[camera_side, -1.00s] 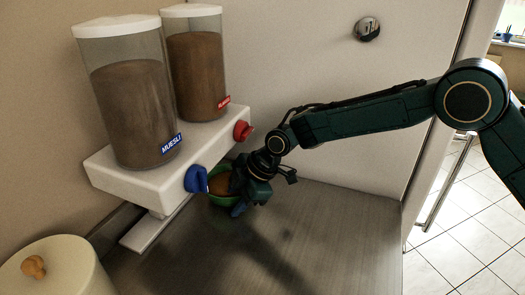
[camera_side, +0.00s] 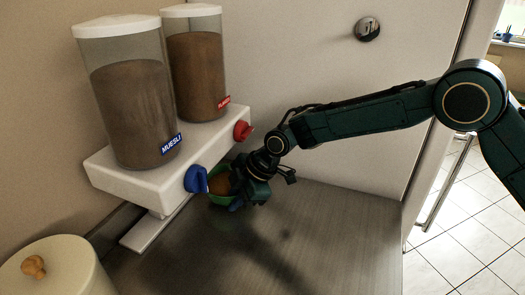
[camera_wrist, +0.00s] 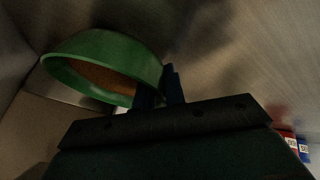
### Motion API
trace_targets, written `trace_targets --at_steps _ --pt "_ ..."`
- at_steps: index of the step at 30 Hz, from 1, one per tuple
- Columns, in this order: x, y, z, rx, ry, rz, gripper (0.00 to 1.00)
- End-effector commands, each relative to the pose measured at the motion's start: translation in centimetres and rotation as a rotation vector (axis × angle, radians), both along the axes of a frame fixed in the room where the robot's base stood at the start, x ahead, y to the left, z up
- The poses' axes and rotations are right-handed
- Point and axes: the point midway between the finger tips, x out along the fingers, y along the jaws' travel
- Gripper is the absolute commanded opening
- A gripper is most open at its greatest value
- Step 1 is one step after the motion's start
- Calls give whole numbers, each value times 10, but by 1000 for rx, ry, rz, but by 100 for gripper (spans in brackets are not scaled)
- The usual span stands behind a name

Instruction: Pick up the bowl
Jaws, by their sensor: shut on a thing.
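The green bowl (camera_side: 219,198) is by the blue knob of the dispenser in the side view, partly hidden by my gripper. Brown contents show inside it. In the wrist view the bowl (camera_wrist: 110,52) is at the upper left, with its rim and the brown contents (camera_wrist: 100,76) visible. My gripper (camera_side: 240,200) is at the bowl's right side in the side view. In the wrist view its two dark blue fingers (camera_wrist: 160,88) are shut on the bowl's wall. I cannot tell whether the bowl touches the counter.
A white dispenser base (camera_side: 150,175) holds a muesli container (camera_side: 135,110) and a second container (camera_side: 197,75), with a blue knob (camera_side: 196,180) and a red knob (camera_side: 243,131). A cream canister (camera_side: 65,270) stands front left. The metal counter (camera_side: 330,240) is clear at right.

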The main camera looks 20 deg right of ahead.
Motion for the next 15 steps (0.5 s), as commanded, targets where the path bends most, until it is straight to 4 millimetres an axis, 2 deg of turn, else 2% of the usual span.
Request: trace_targets --at_steps 9,15 --pt "-2 -2 -2 -5 8 -4 0" --pt "-10 0 5 -4 9 -2 0"
